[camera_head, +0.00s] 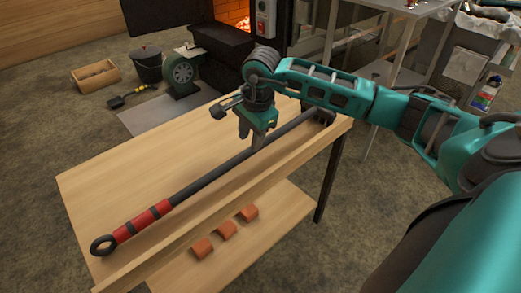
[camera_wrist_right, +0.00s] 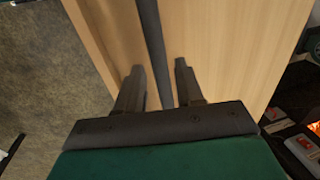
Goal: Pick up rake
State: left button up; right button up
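The rake has a long dark handle (camera_head: 218,171) with a red and black grip and a ring at its near left end. It lies lengthwise on the wooden table (camera_head: 95,190), and its dark head (camera_head: 324,114) is at the far right end. My right gripper (camera_head: 253,141) is over the handle, nearer the head than the ring. In the right wrist view, the open fingers (camera_wrist_right: 160,80) stand apart, with the handle (camera_wrist_right: 155,45) running between them and a gap on each side. Whether the fingers touch the table is unclear. My left gripper is not in view.
A raised wooden edge (camera_head: 210,218) runs along the table's near side. Several orange blocks (camera_head: 226,230) lie on the shelf below. Behind stand a blower (camera_head: 181,73), a black bucket (camera_head: 147,65), a wooden box (camera_head: 95,76) and a lit firebox (camera_head: 243,24). The tabletop's left part is clear.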

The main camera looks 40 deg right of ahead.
aim_at(248, 151)
jog(key=f, duration=0.2)
jog(key=f+b, duration=0.2)
jog(key=f, duration=0.1)
jog(key=shift+w+a+f, duration=0.3)
jog(key=shift+w, duration=0.05)
jog(key=shift+w+f, duration=0.15)
jog(key=shift+f, duration=0.3)
jog(key=shift+r, duration=0.1)
grip_shut()
